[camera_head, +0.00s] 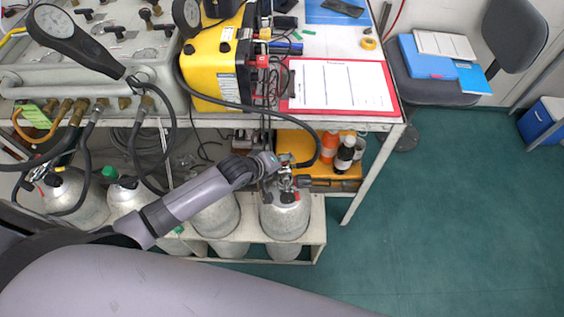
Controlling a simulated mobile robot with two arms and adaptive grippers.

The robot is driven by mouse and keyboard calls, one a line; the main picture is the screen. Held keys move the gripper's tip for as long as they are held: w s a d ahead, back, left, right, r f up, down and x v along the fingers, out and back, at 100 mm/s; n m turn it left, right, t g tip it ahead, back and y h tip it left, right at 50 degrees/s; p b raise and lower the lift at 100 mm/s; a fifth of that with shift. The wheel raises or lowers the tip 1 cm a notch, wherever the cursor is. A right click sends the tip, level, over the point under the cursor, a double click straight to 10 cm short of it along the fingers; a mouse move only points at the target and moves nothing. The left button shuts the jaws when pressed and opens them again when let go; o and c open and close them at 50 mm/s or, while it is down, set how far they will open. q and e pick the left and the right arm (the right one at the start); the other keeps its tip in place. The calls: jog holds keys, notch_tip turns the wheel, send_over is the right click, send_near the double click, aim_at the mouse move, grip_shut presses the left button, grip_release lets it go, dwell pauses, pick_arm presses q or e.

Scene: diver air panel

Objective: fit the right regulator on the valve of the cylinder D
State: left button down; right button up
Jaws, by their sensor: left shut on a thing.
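My left gripper (279,162) reaches in from the left, under the bench edge, to the top of the rightmost front cylinder (284,219). It is shut on what looks like a regulator (286,166), small and mostly hidden by the fingers. The cylinder's valve (288,186), with dark and red parts, is right beside and below the fingertips. Whether the regulator touches or sits on the valve cannot be told. No letter is readable on the cylinder. My right gripper is not in view.
More grey cylinders (217,216) stand left in the low rack (318,226). The bench (340,122) carries gauges, a yellow unit (216,62) and a red clipboard (391,93). Bottles (345,155) stand on a yellow case right of the gripper.

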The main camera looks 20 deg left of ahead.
pick_arm(q)
jog(key=shift+f, duration=0.25)
jog(key=c, duration=1)
grip_release()
jog(key=o, duration=0.4)
jog(key=shift+o, duration=0.2)
jog(key=shift+s+f, duration=0.1)
jog(key=shift+f, duration=0.05)
jog(key=v, duration=1.2)
